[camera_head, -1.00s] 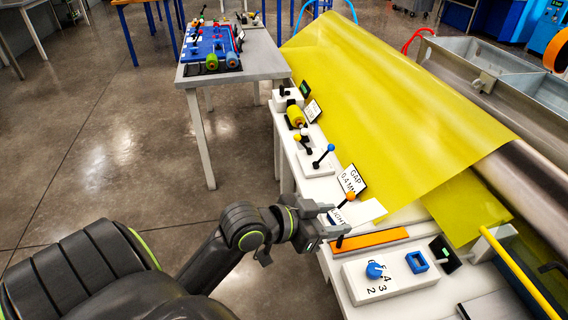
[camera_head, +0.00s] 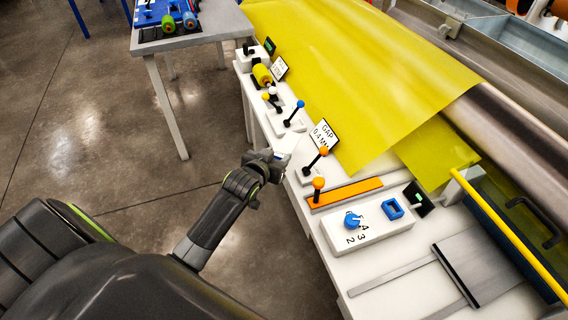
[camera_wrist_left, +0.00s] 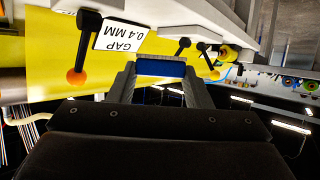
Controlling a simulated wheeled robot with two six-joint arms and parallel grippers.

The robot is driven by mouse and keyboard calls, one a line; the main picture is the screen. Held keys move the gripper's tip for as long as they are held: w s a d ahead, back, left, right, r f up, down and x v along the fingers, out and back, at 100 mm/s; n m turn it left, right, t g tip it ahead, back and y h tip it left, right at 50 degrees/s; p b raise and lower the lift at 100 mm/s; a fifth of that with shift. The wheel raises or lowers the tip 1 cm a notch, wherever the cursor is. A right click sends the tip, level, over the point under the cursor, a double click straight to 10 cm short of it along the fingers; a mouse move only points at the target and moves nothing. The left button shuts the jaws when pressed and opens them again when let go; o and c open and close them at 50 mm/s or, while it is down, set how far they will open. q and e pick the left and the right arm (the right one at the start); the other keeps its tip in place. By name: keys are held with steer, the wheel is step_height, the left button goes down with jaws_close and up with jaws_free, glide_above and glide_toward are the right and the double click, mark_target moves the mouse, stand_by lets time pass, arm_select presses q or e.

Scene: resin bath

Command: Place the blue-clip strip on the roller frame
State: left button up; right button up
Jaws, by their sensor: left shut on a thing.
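My left gripper (camera_head: 272,157) is at the near edge of the white bench, beside the levers. In the left wrist view its fingers (camera_wrist_left: 160,80) are shut on a blue clip (camera_wrist_left: 160,67). In the head view a pale strip (camera_head: 300,145) extends from the gripper over the bench edge; its far end is hard to make out against the white bench. A large metal roller (camera_head: 512,150) lies at the right, with a yellow sheet (camera_head: 350,75) spread in front of it. I cannot tell which parts form the roller frame. My right gripper is out of view.
Orange-knobbed levers (camera_head: 318,184) and a GAP 0.4 MM sign (camera_head: 324,133) stand close to the gripper. An orange strip (camera_head: 345,192) and a white control box (camera_head: 368,226) lie nearer. A yellow bar (camera_head: 510,235) slants along the right. A grey table (camera_head: 200,30) stands behind.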

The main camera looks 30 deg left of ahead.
arm_select(q)
step_height(320, 180, down, 6)
stand_by(0.4)
steer(key=shift+f+b, duration=0.15)
steer(key=shift+b, duration=0.15)
steer(key=o, duration=1)
steer(key=shift+c, duration=0.2)
steer(key=a+v, duration=0.1)
steer(key=v, duration=1.1)
steer(key=shift+d+p, duration=0.35)
steer(key=shift+d, duration=0.1)
